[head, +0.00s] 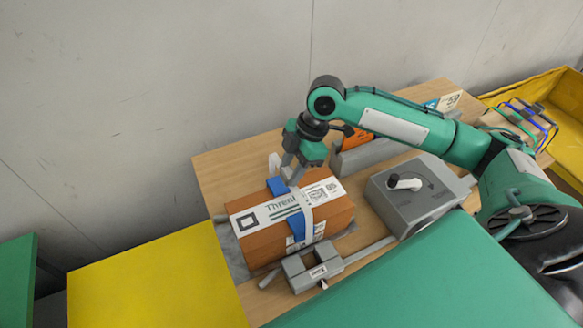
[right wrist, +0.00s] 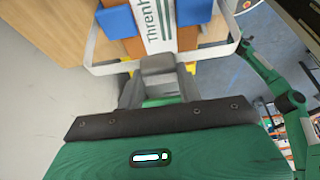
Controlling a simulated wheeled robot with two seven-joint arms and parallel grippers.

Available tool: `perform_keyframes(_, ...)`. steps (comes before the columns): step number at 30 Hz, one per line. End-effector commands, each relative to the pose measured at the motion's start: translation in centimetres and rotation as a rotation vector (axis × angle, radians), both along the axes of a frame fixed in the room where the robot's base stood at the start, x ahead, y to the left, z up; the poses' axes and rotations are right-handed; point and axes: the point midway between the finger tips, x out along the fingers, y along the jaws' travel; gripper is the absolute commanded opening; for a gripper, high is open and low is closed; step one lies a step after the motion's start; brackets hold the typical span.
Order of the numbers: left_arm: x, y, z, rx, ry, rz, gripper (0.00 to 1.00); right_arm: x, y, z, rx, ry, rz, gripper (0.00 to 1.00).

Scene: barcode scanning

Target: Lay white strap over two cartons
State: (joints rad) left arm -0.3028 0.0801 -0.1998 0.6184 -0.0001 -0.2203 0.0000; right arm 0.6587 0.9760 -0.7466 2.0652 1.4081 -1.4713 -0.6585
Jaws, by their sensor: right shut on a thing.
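I cannot tell where one carton ends and a second begins. The white strap (head: 305,205) runs over the carton top; in the right wrist view the strap (right wrist: 105,68) forms a wide U around the gripper's tips. My right gripper (head: 289,175) points down at the carton's far edge, shut on the strap; the fingertips also show in the wrist view (right wrist: 158,68) and partly hide the strap. My left gripper is not seen.
A grey box with a dial and white lever (head: 420,200) stands right of the carton. A grey clamp (head: 312,270) sits at the carton's near side. A yellow panel (head: 150,285) is at the left, a green surface (head: 420,285) in front. A yellow bin (head: 565,100) is far right.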

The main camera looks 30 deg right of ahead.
Motion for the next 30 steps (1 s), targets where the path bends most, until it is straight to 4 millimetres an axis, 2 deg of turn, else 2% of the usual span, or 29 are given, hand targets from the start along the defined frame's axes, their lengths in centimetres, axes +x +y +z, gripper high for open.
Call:
perform_keyframes(1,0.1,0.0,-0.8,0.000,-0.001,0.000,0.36,0.0,0.0,-0.7,0.000,-0.001,0.000,0.01)
perform_keyframes(10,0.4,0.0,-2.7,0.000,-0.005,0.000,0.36,0.0,0.0,-2.5,0.000,0.000,0.000,0.01)
perform_keyframes(30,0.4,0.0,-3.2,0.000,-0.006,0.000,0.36,0.0,0.0,-6.9,0.000,0.002,0.001,0.01)
